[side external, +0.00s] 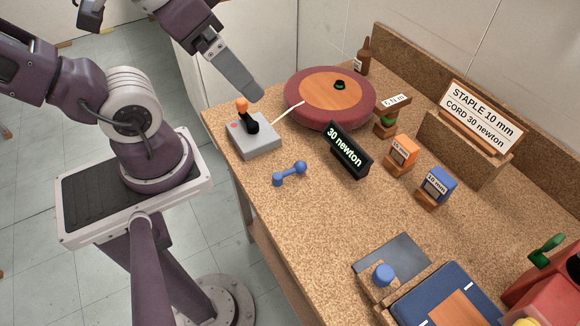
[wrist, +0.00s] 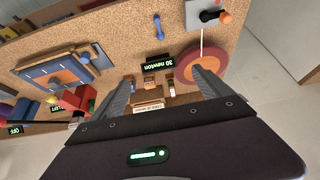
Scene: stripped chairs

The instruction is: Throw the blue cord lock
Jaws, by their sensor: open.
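A blue two-knobbed lever (side external: 289,174), which I take to be the cord lock, lies low on the cork bench near its front edge; it also shows at the top of the wrist view (wrist: 158,27). A second blue knob (side external: 383,275) stands on a wooden block farther along the bench, so the frames do not fully settle which is the lock. My gripper (side external: 256,94) is above the bench, behind the joystick box and clear of both blue parts. In the wrist view its fingers (wrist: 162,74) are spread wide with nothing between them.
A grey joystick box (side external: 253,143) with an orange knob sits left of the lever. A white cord runs toward a round red pad (side external: 330,97). A display (side external: 348,151) reads 30 newton. A sign (side external: 481,117) reads STAPLE 10 mm, CORD 30 newton. Labelled blocks (side external: 401,154) stand behind.

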